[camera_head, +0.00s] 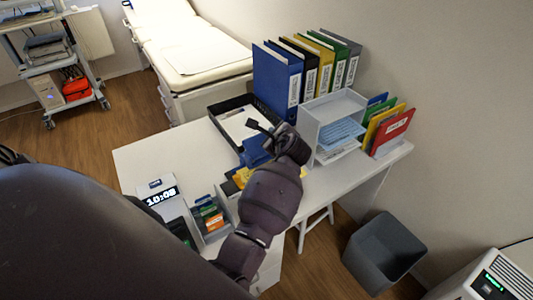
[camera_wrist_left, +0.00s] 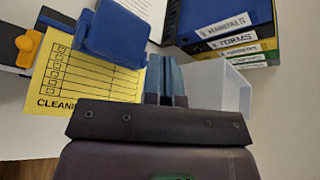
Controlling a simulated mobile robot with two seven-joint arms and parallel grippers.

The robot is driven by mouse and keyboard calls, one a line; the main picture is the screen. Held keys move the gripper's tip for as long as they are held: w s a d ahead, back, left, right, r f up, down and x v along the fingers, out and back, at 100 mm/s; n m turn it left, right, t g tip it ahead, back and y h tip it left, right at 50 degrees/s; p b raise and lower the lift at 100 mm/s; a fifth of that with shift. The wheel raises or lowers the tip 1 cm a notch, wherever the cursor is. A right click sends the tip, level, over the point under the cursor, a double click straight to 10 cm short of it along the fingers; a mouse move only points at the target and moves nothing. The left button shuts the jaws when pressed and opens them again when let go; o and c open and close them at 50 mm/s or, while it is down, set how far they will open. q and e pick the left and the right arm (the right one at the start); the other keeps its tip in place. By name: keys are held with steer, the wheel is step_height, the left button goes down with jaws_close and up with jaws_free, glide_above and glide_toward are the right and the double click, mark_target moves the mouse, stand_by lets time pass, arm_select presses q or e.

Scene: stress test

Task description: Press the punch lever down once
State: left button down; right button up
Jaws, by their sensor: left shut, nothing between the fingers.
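The punch shows in the left wrist view as a broad blue lever (camera_wrist_left: 112,38) at the upper middle left, over a yellow printed card (camera_wrist_left: 85,75) with checkboxes. In the head view a blue part of the punch (camera_head: 256,151) shows beside my left wrist, partly covered by the arm. My left gripper (camera_wrist_left: 165,78) is shut and empty. Its fingertips appear just to the right of the blue lever in the wrist view; I cannot tell whether they touch it. My right gripper is not in view.
Binders (camera_head: 280,82) stand along the wall behind a black tray (camera_head: 215,112). A grey organizer (camera_head: 312,128) and upright folders (camera_head: 392,130) are close on the right. The desk's left part (camera_head: 150,155) is clear.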

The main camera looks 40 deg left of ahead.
arm_select(q)
steer(key=f, duration=0.1)
steer(key=b, duration=0.4)
glide_toward(259, 146)
steer(key=w+a, duration=0.2)
steer(key=w, duration=0.2)
steer(key=shift+s+a+f, duration=0.2)
steer(key=shift+a+f, duration=0.05)
steer(key=shift+f, duration=0.3)
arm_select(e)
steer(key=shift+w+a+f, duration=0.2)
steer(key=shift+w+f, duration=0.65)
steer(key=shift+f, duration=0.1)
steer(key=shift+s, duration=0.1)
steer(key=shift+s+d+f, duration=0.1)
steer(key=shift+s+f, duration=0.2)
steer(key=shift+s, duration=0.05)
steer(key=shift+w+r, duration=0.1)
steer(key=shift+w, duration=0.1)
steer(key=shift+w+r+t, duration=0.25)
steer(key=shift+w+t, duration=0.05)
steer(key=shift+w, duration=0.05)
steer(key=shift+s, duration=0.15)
